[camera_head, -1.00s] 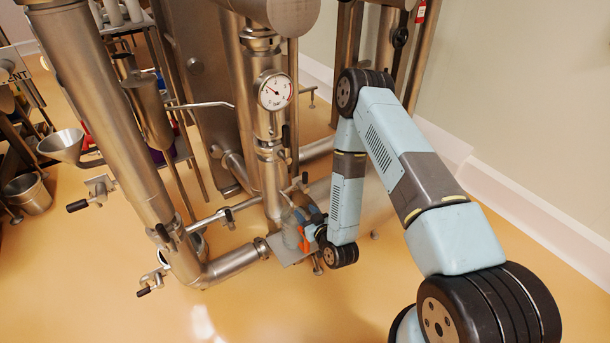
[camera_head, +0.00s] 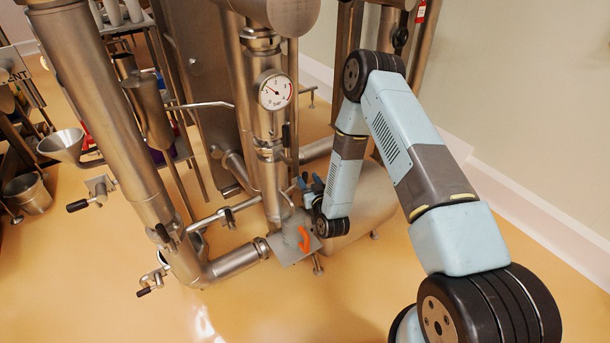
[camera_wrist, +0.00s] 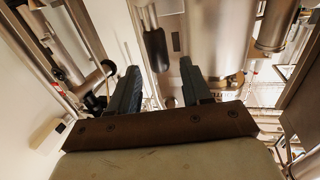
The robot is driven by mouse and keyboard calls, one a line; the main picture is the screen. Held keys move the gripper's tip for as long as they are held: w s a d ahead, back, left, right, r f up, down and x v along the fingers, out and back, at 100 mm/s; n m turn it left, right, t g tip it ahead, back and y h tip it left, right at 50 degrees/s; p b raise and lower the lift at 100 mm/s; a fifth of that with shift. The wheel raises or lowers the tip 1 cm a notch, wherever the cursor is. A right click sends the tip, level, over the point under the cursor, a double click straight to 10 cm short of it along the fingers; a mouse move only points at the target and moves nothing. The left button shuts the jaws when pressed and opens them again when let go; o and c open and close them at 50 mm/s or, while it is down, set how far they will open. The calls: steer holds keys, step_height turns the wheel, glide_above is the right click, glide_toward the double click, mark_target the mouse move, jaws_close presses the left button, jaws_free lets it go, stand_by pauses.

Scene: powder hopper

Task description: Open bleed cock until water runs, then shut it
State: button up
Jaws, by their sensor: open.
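My gripper (camera_head: 310,182) is open and empty, just right of the vertical steel pipe in the head view. In the wrist view its two dark fingers (camera_wrist: 158,66) stand apart. A black-gripped lever (camera_wrist: 156,48) shows beyond and between them; no contact is visible. An orange handle (camera_head: 304,239) stands on a grey plate (camera_head: 285,251) at the pipe's foot, below my gripper and clear of it. Small cocks with black handles sit at the left (camera_head: 78,205) and low by the pipe elbow (camera_head: 144,291). I cannot tell which is the bleed cock. No running water is discernible.
A round pressure gauge (camera_head: 275,91) sits on the vertical pipe above my gripper. A steel tank (camera_head: 360,205) lies behind my forearm. A funnel (camera_head: 62,146) and a bucket (camera_head: 27,193) stand at the left. The floor in front is clear.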

mark_target(306, 177)
steer(key=shift+x, duration=1.95)
jaws_close()
